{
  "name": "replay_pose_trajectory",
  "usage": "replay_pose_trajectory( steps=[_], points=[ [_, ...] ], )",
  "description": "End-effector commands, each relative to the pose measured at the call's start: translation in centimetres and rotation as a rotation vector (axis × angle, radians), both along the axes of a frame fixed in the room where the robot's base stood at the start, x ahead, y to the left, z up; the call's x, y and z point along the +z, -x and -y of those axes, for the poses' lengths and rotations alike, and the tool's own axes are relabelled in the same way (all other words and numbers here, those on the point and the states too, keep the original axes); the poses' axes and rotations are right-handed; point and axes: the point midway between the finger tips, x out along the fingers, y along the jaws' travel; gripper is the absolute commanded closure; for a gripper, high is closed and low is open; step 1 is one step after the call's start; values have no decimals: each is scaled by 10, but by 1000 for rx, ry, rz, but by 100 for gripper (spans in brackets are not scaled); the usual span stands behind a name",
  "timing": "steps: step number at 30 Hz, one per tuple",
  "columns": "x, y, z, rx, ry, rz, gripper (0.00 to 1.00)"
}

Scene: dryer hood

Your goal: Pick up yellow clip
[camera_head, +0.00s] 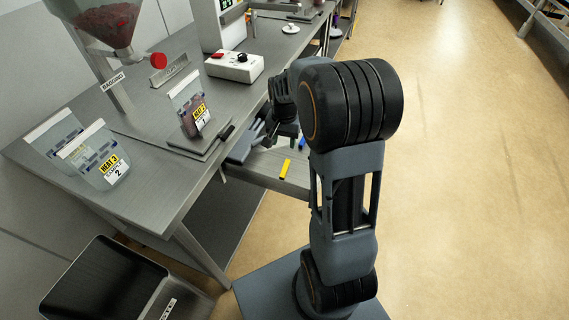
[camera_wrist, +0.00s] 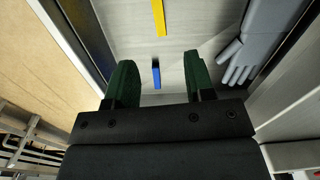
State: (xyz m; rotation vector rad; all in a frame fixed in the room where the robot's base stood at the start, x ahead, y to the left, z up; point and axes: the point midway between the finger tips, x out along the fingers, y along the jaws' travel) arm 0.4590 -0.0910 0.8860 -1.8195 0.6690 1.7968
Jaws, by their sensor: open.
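The yellow clip (camera_head: 285,169) is a thin yellow bar lying in an open drawer below the bench top in the head view. In the wrist view the yellow clip (camera_wrist: 159,17) shows at the top, partly cut off by the frame edge. My gripper (camera_wrist: 155,80) has its two green fingers apart and empty. The yellow clip is beyond the fingertips, roughly in line with the gap. A blue bar (camera_wrist: 156,76) lies nearer, seen between the fingers. In the head view my arm hides most of the gripper.
A grey glove (camera_wrist: 262,42) lies in the drawer, right of the gripper in the wrist view. The drawer walls rise at both sides. Bags (camera_head: 99,158) and a clipboard-like plate (camera_head: 186,146) are on the bench. The floor (camera_head: 460,190) at right is clear.

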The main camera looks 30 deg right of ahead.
Motion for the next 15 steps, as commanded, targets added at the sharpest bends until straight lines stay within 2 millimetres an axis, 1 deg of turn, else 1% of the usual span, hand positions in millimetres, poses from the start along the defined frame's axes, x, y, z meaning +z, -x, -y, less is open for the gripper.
replay_pose_trajectory(
  steps=[3,9,12,15],
  points=[
    [-16,-5,4,-29,-4,-14,51],
    [-54,-6,4,-32,-4,-17,51],
    [-69,-5,4,-30,-3,-16,51],
    [-80,-6,3,-29,-3,-14,51]
  ],
)
